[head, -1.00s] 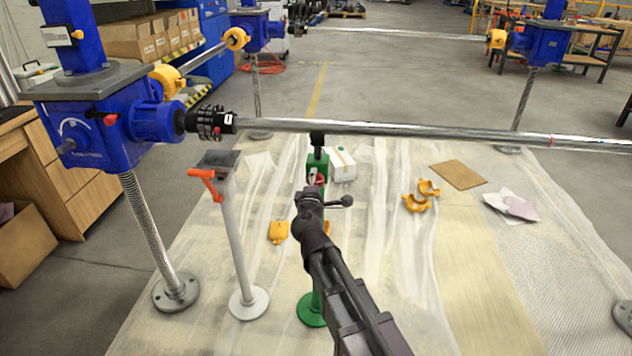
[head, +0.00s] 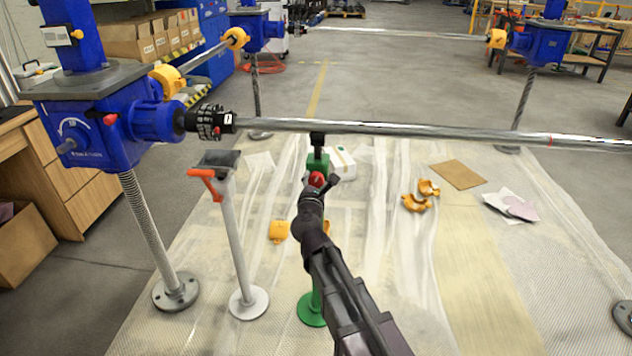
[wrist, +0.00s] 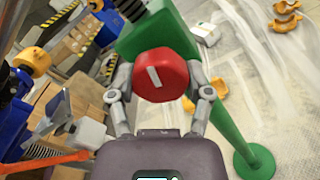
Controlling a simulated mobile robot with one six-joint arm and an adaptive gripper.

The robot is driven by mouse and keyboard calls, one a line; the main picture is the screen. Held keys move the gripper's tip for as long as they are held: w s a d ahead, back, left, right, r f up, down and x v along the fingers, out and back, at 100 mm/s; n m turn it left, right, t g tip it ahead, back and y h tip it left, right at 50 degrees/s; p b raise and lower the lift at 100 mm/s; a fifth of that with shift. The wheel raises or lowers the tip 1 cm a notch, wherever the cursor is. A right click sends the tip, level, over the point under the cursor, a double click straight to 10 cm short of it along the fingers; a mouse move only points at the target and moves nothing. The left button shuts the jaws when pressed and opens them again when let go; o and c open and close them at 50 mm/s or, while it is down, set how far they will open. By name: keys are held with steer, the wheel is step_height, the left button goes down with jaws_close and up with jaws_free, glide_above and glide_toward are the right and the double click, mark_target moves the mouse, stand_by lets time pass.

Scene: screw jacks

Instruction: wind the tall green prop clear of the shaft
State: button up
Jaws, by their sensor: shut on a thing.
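The tall green prop (head: 317,160) stands under the long steel shaft (head: 400,129) in the head view, its dark top touching or very near the shaft's underside. Its round green foot (head: 311,310) rests on the sheeted floor, and my arm hides much of its post. The prop's red knob (wrist: 161,75) has a white mark, tilted slightly off upright in the wrist view. My gripper (wrist: 163,92) is shut on this knob, one finger on each side. The green body (wrist: 160,35) is just behind the knob.
A grey prop with an orange handle (head: 206,183) stands close on the left. A blue screw jack (head: 95,130) is farther left. Orange coupling halves (head: 418,203), a white box (head: 341,163) and cardboard (head: 458,175) lie on the sheeting.

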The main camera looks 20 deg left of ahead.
steer(key=shift+n, duration=0.4)
steer(key=o, duration=1.1)
steer(key=shift+w, duration=0.1)
steer(key=shift+o, duration=0.2)
steer(key=v, duration=1.2)
